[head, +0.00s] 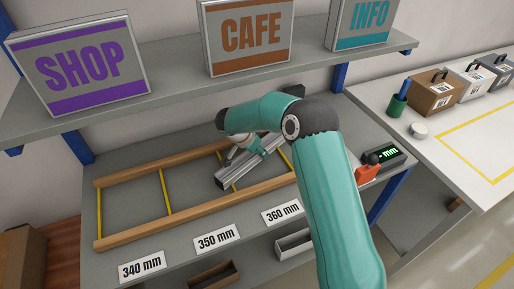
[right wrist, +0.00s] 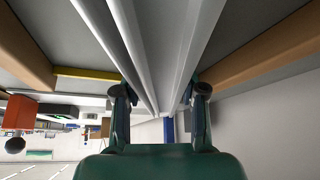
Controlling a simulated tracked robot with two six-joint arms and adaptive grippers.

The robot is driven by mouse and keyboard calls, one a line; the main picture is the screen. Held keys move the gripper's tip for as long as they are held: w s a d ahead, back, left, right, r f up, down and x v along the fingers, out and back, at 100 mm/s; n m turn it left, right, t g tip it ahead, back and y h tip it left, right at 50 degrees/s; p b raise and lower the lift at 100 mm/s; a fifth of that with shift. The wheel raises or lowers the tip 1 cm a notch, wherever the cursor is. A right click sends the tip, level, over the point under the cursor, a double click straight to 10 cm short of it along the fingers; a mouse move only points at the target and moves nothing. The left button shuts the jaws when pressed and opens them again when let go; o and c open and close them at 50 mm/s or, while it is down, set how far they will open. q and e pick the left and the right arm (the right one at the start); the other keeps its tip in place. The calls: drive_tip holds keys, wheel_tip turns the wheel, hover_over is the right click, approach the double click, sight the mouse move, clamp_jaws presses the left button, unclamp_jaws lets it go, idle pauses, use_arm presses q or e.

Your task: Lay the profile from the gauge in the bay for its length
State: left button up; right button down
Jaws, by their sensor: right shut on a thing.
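The silver aluminium profile (head: 236,172) lies slantwise over the wooden frame with yellow dividers, around the divider between the 350 mm and 360 mm bays. My right gripper (head: 243,152) is shut on it; the right wrist view shows the profile (right wrist: 165,40) between the two fingers (right wrist: 160,96). I cannot tell whether the profile touches the frame. The gauge (head: 385,154) at the right end of the bench has an orange part and a green display showing a dash and "mm". Labels read 340 mm (head: 142,267), 350 mm (head: 217,239) and 360 mm (head: 283,212). My left gripper is out of view.
A shelf (head: 180,85) with SHOP, CAFE and INFO lightboxes overhangs the back of the bench. The front wooden rail (head: 180,218) and yellow dividers (head: 165,191) bound the bays. The 340 mm bay is empty. Open bins (head: 215,275) sit below the front edge.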

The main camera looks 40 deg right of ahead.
drive_tip(key=shift+f, duration=0.1)
drive_tip(key=c, duration=0.7)
unclamp_jaws()
drive_tip(key=shift+o, duration=0.2)
